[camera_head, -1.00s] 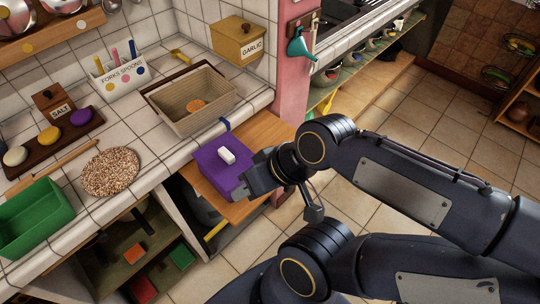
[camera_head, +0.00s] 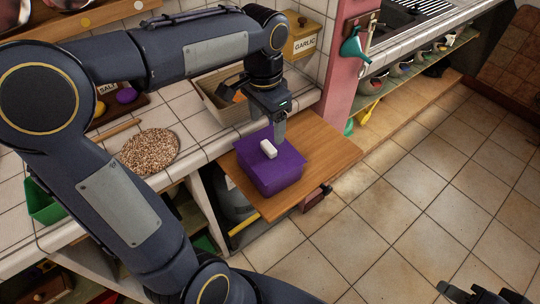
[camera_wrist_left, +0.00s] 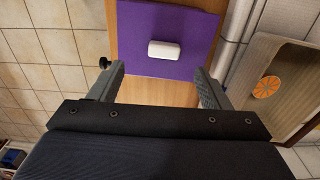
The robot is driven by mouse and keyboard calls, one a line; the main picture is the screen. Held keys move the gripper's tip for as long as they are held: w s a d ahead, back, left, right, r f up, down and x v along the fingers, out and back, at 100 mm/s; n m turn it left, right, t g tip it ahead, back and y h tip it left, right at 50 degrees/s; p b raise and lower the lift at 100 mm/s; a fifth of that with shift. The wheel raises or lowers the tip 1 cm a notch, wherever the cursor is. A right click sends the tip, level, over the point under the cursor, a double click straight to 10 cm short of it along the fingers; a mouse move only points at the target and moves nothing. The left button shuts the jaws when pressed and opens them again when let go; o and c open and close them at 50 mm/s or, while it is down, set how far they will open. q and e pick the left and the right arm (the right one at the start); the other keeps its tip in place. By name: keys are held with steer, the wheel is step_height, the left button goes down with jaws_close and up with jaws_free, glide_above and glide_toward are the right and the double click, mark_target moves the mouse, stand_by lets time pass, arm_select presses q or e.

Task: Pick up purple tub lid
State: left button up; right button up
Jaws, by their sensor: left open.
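The purple tub lid (camera_head: 286,157) is on the purple tub (camera_head: 274,182), with a white block-shaped handle (camera_head: 268,149) in its middle. The tub stands on a pulled-out wooden board. My left gripper (camera_head: 279,128) points down over the lid's back edge, open and empty. In the left wrist view, the lid (camera_wrist_left: 195,35) and its handle (camera_wrist_left: 165,50) lie beyond and between the open fingers (camera_wrist_left: 158,70). I cannot tell whether the fingers touch the lid. My right gripper (camera_head: 482,296) shows only partly at the bottom right, away from the tub.
The wooden board (camera_head: 325,160) has bare room right of the tub. A round seed-covered mat (camera_head: 149,151) and a green tray (camera_head: 45,205) are left. A pink post (camera_head: 343,60) rises behind the board.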

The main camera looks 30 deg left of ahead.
mark_target(269, 145)
arm_select(q)
steer(key=shift+w+d+f, duration=0.15)
steer(key=shift+w, duration=0.2)
steer(key=shift+w+d+f, duration=0.15)
steer(key=shift+w, duration=0.2)
steer(key=shift+w+f, duration=0.1)
steer(key=shift+f, duration=0.25)
steer(key=f, duration=0.7)
steer(key=shift+s+a, duration=0.25)
steer(key=shift+a, duration=0.15)
steer(key=shift+r, duration=0.1)
steer(key=shift+c, duration=0.4)
steer(key=c, duration=1)
steer(key=shift+r, duration=0.15)
